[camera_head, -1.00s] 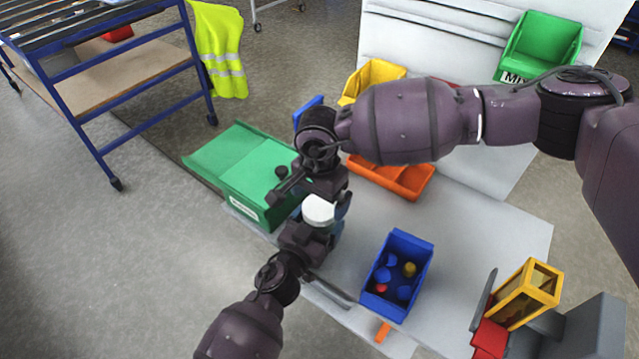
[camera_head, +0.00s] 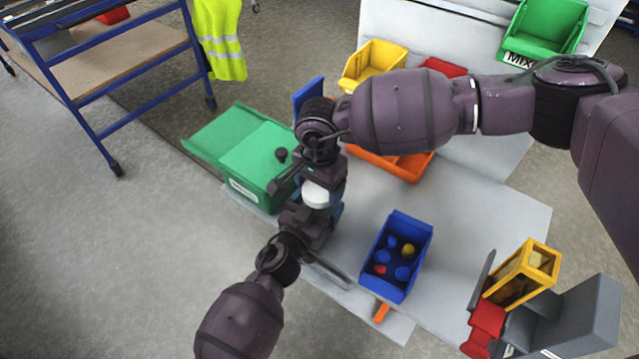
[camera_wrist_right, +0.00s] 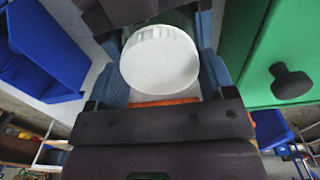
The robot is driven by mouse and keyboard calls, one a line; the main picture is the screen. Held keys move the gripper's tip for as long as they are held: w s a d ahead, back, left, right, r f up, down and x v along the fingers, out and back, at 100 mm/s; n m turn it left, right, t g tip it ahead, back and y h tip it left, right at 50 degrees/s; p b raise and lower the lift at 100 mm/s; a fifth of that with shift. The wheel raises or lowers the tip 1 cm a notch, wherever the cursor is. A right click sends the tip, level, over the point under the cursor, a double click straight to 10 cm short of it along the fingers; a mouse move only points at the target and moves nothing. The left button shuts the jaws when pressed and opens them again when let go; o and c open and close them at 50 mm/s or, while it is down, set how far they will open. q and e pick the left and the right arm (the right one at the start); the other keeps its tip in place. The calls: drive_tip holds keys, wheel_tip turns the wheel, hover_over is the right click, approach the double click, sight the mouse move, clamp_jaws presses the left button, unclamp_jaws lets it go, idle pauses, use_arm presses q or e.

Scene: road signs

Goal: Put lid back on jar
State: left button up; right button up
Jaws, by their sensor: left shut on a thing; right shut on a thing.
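The round white lid (camera_head: 316,195) sits between my two grippers over the left part of the grey table. My right gripper (camera_head: 320,182) comes down from above and is shut on it. In the right wrist view the lid (camera_wrist_right: 160,62) lies between the blue finger pads of my right gripper (camera_wrist_right: 162,75). My left gripper (camera_head: 318,218) is just below, shut on what seems to be the jar. The jar is mostly hidden by the grippers and lid; a dark green patch beside the lid in the wrist view may be part of it. I cannot tell whether the lid is seated.
A green bin (camera_head: 240,160) with a black knob stands close left of the grippers. A blue bin (camera_head: 368,285) with several small coloured pieces is to the right. An orange tray (camera_head: 420,168) lies behind my right arm. A yellow frame (camera_head: 537,262) stands at the right.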

drive_tip(key=m, duration=0.5)
drive_tip(key=o, duration=1)
drive_tip(key=shift+r, duration=2.25)
wheel_tip(320, 180, up, 12)
